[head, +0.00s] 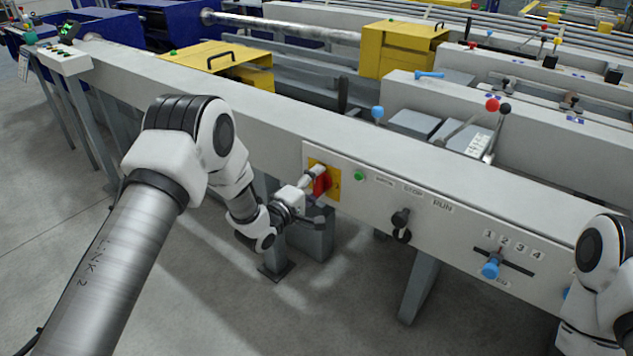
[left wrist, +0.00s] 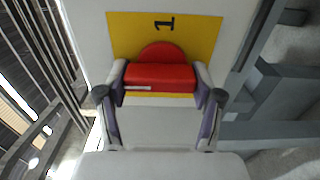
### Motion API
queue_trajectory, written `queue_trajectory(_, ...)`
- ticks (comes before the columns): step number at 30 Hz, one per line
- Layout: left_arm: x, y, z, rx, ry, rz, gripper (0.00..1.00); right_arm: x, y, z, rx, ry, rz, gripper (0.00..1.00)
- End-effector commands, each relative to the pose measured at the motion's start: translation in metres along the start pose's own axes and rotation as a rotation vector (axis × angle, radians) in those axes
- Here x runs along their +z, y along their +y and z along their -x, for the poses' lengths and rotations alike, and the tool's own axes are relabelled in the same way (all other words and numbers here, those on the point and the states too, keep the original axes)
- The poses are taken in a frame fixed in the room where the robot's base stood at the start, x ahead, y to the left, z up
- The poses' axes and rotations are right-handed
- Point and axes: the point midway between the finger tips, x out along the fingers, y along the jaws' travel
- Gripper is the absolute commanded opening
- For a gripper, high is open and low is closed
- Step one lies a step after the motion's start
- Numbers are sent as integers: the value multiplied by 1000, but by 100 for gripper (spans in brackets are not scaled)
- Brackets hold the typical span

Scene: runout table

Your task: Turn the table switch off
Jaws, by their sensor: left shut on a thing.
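The table switch is a red rotary handle (head: 322,187) on a yellow plate (head: 335,180), set in the left end of the front control panel. My left gripper (head: 317,181) is at the switch, its fingers on the handle. In the left wrist view, the two fingers of my left gripper (left wrist: 160,80) press on both ends of the red handle (left wrist: 160,75). The handle lies straight across that picture, with a short white mark on it. The yellow plate there (left wrist: 205,35) carries a sideways "1" above the handle. The right gripper is out of view; part of my right arm shows at the right edge.
Right of the switch, the panel has a green button (head: 360,176), a black selector (head: 400,219) under STOP and RUN labels, and a blue-knobbed slider (head: 491,269) below numbers. Grey table legs (head: 419,286) stand beneath. The floor in front is clear.

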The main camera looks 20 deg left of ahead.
Motion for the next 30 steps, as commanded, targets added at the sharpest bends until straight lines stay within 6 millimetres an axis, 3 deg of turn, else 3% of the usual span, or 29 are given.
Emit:
queue_trajectory(14, 0, -1, 0, -1, 0, 16, 32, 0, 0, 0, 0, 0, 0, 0)
queue_trajectory(15, 0, -1, 0, -1, 0, 16, 77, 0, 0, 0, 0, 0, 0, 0)
queue_trajectory(16, 0, -1, 0, -1, 0, 16, 87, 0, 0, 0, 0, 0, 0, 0)
queue_trajectory(17, 0, -1, 0, -1, 0, 16, 92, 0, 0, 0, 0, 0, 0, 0)
queue_trajectory(26, 0, 0, 0, 0, 0, 15, 92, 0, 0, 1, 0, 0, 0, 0)
queue_trajectory(30, -1, 0, 10, -1, 1, 15, 92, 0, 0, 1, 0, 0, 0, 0)
